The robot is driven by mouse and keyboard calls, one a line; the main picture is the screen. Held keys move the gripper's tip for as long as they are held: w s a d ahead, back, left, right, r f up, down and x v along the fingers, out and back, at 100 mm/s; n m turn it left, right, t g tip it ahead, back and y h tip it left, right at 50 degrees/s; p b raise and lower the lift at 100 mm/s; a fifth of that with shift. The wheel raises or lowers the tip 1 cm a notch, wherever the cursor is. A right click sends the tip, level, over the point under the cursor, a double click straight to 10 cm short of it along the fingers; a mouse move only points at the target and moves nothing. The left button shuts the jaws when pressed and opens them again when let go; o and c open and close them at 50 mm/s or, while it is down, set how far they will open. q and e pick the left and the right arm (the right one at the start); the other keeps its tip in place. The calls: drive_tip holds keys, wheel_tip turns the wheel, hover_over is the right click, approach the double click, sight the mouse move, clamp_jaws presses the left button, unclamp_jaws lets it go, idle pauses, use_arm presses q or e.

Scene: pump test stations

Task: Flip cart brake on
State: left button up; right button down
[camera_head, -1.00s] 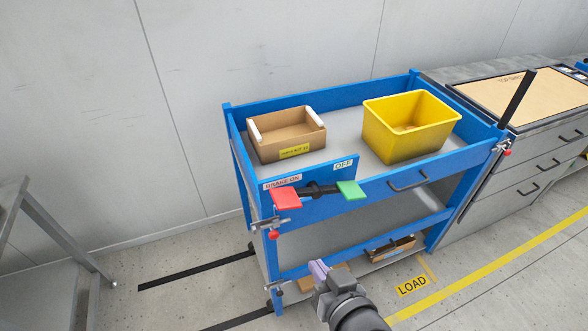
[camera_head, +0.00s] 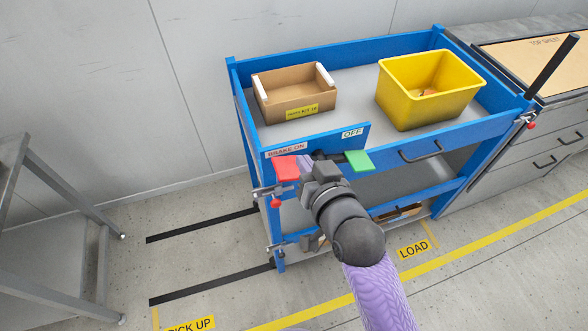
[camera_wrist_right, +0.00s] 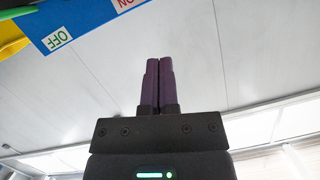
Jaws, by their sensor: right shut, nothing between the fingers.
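The blue cart (camera_head: 460,136) carries a brake rocker with a red pedal (camera_head: 286,168) under the BRAKE ON label (camera_head: 286,150) and a green pedal (camera_head: 359,161) under the OFF label (camera_head: 352,133). I cannot tell which pedal sits lower. My right gripper (camera_head: 308,163) is just right of the red pedal, between the two pedals, and its arm hides the middle of the rocker. Contact is unclear. In the right wrist view its purple fingers (camera_wrist_right: 159,65) are together and empty, with the labelled blue panel (camera_wrist_right: 85,22) at upper left. My left gripper is out of view.
A cardboard box (camera_head: 295,95) and a yellow bin (camera_head: 430,88) stand on the cart's top shelf. A cart handle (camera_head: 421,153) is right of the green pedal. A grey metal frame (camera_head: 50,240) stands at left; floor between is clear.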

sight(294, 176)
drive_tip(key=x, duration=0.1)
drive_tip(key=b+x, duration=0.1)
drive_tip(key=x, duration=0.1)
drive_tip(key=shift+w+a+f, duration=0.1)
drive_tip(key=shift+f, duration=0.35)
drive_tip(key=shift+a+f+b, duration=0.25)
drive_tip(key=shift+f+b, duration=0.15)
drive_tip(key=shift+f, duration=0.75)
drive_tip(key=shift+s+a+f, duration=0.1)
drive_tip(key=shift+s+f, duration=0.15)
drive_tip(key=shift+f, duration=0.1)
